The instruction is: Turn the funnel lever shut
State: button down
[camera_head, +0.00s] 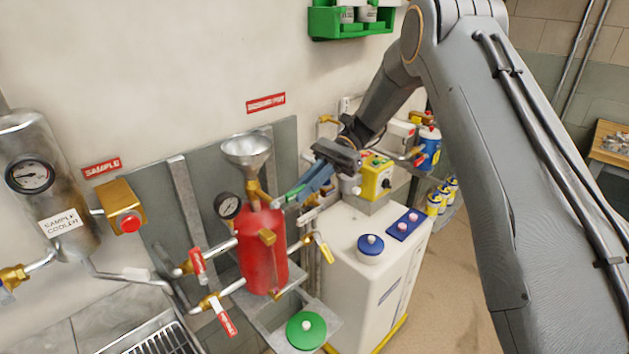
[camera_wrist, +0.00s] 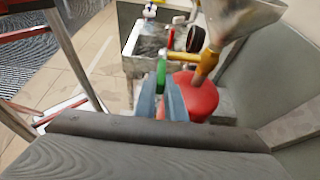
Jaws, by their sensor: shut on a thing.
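The funnel lever (camera_head: 291,194) is a green handle on the brass valve under the metal funnel (camera_head: 246,150). It sticks out to the right from the valve, above the red pot (camera_head: 262,252). My gripper (camera_head: 302,189) comes in from the right and its blue-grey fingers are shut on the green lever. In the wrist view the green lever (camera_wrist: 161,74) shows between the fingertips (camera_wrist: 161,90), with the brass valve (camera_wrist: 206,62) to its right and the red pot (camera_wrist: 192,95) behind. The fingers hide part of the lever.
Red-handled valves (camera_head: 198,266) sit at the pot's lower left, and a pressure gauge (camera_head: 229,206) at its upper left. A white cabinet (camera_head: 372,285) with blue lids stands to the right. A yellow control box (camera_head: 376,178) is close behind my gripper.

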jog(key=shift+d+f, duration=0.1)
jog(key=shift+f, duration=0.25)
jog(key=c, duration=2.1)
grip_release()
jog(key=shift+r, duration=0.1)
jog(key=b+v, duration=0.3)
jog(key=v, duration=0.4)
jog(key=shift+w+d, duration=0.2)
jog(key=shift+w, duration=0.05)
